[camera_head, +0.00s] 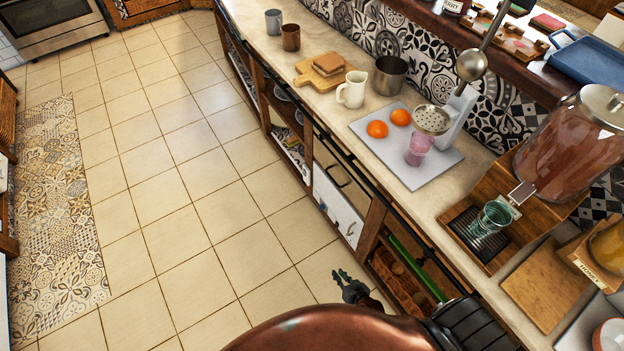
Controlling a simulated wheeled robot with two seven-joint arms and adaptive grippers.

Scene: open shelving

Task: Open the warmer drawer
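The warmer drawer (338,205) is a white-fronted unit set into the wooden counter base, right of the picture's middle. A dark handle (338,178) runs near its top edge. Its front looks flush with the cabinet, so it appears closed. My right gripper (341,276) is small and dark, low in the picture, in front of the cabinets and below the drawer. Its fingers look apart with nothing between them. It appears clear of the drawer and handle. My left gripper is not in view.
The counter (385,150) above holds a white pitcher (352,90), a metal pot (389,75), a juicer (455,115) with oranges, and a drink dispenser (570,150). Open shelves (400,275) flank the drawer.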

